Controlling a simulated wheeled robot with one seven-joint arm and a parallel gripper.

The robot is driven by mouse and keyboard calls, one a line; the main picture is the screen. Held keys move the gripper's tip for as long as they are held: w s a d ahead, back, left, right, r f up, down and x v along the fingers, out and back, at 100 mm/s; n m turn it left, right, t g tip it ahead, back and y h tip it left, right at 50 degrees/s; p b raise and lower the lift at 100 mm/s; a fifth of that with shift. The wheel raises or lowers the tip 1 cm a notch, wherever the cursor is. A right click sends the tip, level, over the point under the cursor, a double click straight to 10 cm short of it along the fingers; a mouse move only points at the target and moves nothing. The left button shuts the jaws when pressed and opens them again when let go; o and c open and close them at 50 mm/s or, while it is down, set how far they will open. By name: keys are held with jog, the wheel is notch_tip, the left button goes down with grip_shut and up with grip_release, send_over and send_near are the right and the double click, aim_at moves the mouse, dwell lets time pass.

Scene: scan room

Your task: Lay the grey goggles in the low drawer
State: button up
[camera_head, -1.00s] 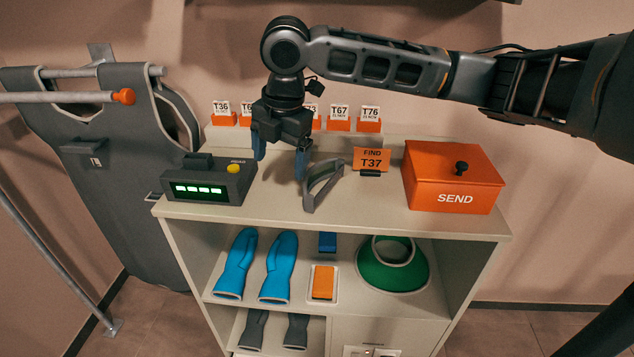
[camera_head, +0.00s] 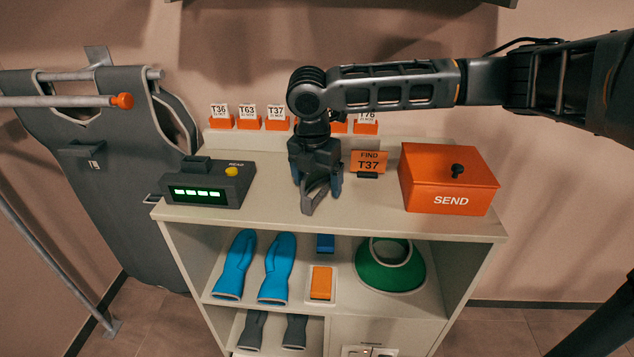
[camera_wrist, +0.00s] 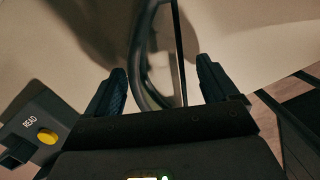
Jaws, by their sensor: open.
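The grey goggles (camera_head: 309,203) stand on edge on the top of the white cabinet (camera_head: 260,210), near its front edge. My gripper (camera_head: 318,187) points down over them, open, with a finger on either side. In the wrist view the goggles' curved frame (camera_wrist: 139,72) and a thin straight edge show between the two spread fingers of my gripper (camera_wrist: 164,72). I cannot tell whether a finger touches them. My gripper hides the goggles' upper part in the head view. A pale front panel (camera_head: 395,328), possibly the low drawer, shows at the cabinet's lower right; its bottom is cut off.
A reader box (camera_head: 208,183) with a yellow button stands left of the goggles. Blue gloves (camera_head: 276,268) and a green collar (camera_head: 391,266) lie on the shelf below.

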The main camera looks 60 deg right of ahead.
jog(key=c, duration=1.2)
jog(key=shift+o, duration=0.2)
